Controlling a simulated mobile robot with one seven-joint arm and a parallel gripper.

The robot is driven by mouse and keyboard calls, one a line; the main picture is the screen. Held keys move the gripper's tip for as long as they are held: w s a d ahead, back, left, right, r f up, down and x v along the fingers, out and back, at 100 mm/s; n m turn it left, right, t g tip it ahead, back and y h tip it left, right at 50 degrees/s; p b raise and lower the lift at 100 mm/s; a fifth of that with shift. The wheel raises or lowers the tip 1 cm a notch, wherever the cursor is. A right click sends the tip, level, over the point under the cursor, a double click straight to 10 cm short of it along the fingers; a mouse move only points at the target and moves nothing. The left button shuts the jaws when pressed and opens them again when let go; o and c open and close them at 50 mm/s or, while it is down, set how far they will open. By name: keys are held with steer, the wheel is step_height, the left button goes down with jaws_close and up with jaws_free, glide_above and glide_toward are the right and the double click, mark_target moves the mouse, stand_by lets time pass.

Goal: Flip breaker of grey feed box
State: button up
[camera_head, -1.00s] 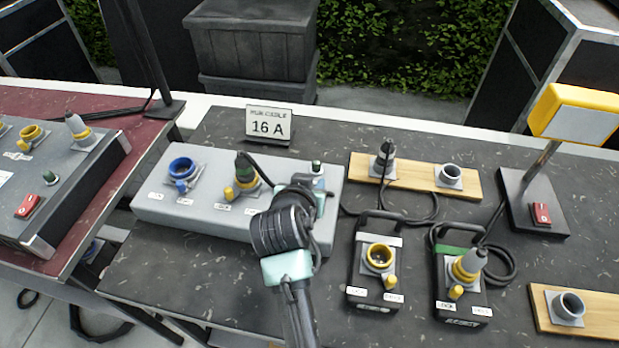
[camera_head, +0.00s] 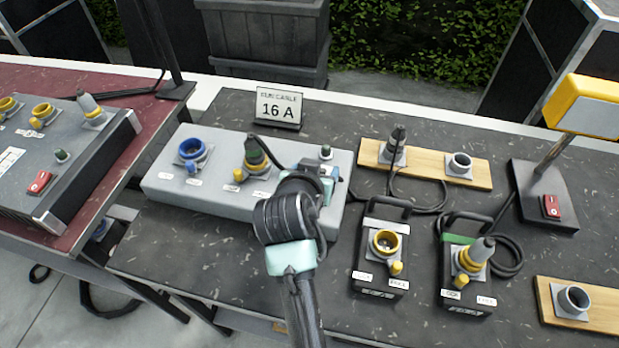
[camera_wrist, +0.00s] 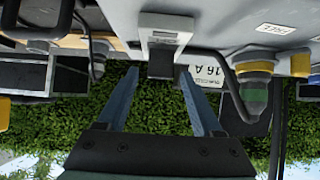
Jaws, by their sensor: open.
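My gripper (camera_head: 325,172) is over the box's right part and hides the breaker in the head view. In the wrist view, which is upside down, the breaker (camera_wrist: 165,35) is a pale housing with a dark lever (camera_wrist: 161,66). My gripper (camera_wrist: 161,80) is open, its blue fingers on either side of the lever. Whether they touch it I cannot tell.
A "16 A" sign (camera_head: 279,107) stands behind the box. Two black cable boxes (camera_head: 381,260) (camera_head: 466,285) and a wooden strip (camera_head: 427,167) with sockets are to the right. Another grey box (camera_head: 60,160) with a red switch sits on the red table at left.

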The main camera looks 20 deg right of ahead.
steer(key=v, duration=1.1)
